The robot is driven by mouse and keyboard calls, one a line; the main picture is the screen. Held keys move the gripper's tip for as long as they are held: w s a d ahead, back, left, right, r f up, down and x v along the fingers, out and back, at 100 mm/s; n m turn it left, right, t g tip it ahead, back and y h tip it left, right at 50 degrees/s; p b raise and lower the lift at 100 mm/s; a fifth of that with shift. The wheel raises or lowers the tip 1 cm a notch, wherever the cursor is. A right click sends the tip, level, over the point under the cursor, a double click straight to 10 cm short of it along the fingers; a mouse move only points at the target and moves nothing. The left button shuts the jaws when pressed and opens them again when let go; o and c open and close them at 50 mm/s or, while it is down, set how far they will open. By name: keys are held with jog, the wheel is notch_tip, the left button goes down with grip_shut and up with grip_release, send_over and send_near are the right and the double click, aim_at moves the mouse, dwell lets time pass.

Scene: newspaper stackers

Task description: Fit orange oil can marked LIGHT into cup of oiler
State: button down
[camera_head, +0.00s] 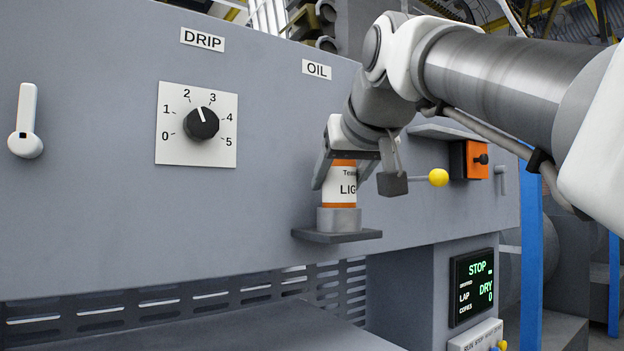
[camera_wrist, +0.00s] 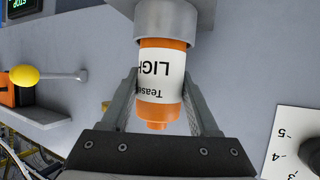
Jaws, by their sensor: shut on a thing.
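The oil can (camera_head: 340,184) is orange with a white label that reads "LIG…" in the head view. It stands upright at the grey cup (camera_head: 338,220) of the oiler, under the OIL plate. In the wrist view the can (camera_wrist: 161,75) has its orange end band against the cup (camera_wrist: 170,18), with no gap visible. How deep it sits is hidden by the cup wall. My gripper (camera_head: 342,178) is shut on the can from above, one finger on each side. In the wrist view my gripper (camera_wrist: 160,88) has the can's orange cap near its palm.
A dark ledge (camera_head: 336,236) carries the cup. The DRIP dial (camera_head: 202,123) points near the 2–3 marks, left of the cup. An orange box with a lever and yellow ball (camera_head: 438,177) is close on the right. A display (camera_head: 472,285) shows STOP and DRY.

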jog(key=shift+c, duration=0.7)
grip_release()
jog(key=shift+f, duration=0.1)
jog(key=shift+r, duration=0.25)
jog(key=v, duration=1.2)
jog(key=s+d+f+g+h, duration=0.1)
jog(key=s+d+f+g, duration=0.1)
jog(key=f, duration=1.3)
jog(key=s+d+f+m+g, duration=0.1)
jog(key=s+f, duration=0.4)
jog(key=f, duration=1.1)
jog(key=s+d+f+m+g+h, duration=0.1)
jog(key=s+d+f+g, duration=0.3)
jog(key=f, duration=1.1)
jog(key=shift+f+h+b, duration=0.3)
jog(key=shift+b, duration=0.05)
